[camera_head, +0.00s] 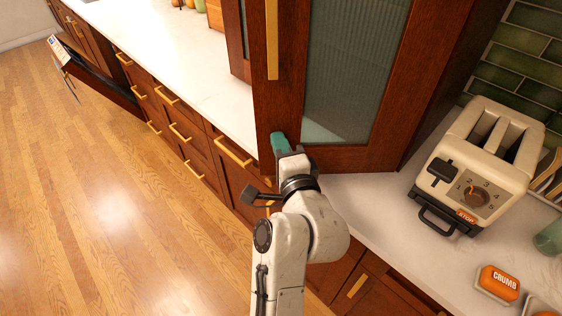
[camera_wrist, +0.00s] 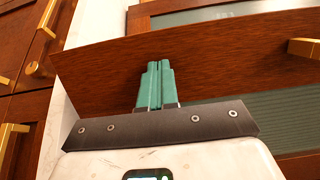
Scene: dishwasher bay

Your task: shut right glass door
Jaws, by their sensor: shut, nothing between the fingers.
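The glass door (camera_head: 345,60) has a dark red-brown wooden frame, ribbed grey-green glass and a long gold handle (camera_head: 271,40) on its left stile. It hangs above the counter and stands forward of the cabinet front to its left; how far ajar it is, I cannot tell. My gripper (camera_head: 280,142) is at the lower left corner of the door frame, below the handle. In the wrist view, its teal fingers (camera_wrist: 153,85) are together and empty, in front of the wooden frame (camera_wrist: 220,65). Whether the tips touch the wood is unclear.
A cream toaster (camera_head: 480,165) stands on the white counter to the right, near an orange crumb box (camera_head: 498,284). Drawers with gold handles (camera_head: 232,151) line the cabinets below. At the far left, a panel (camera_head: 95,80) hangs open over the floor. The wooden floor (camera_head: 110,200) is clear.

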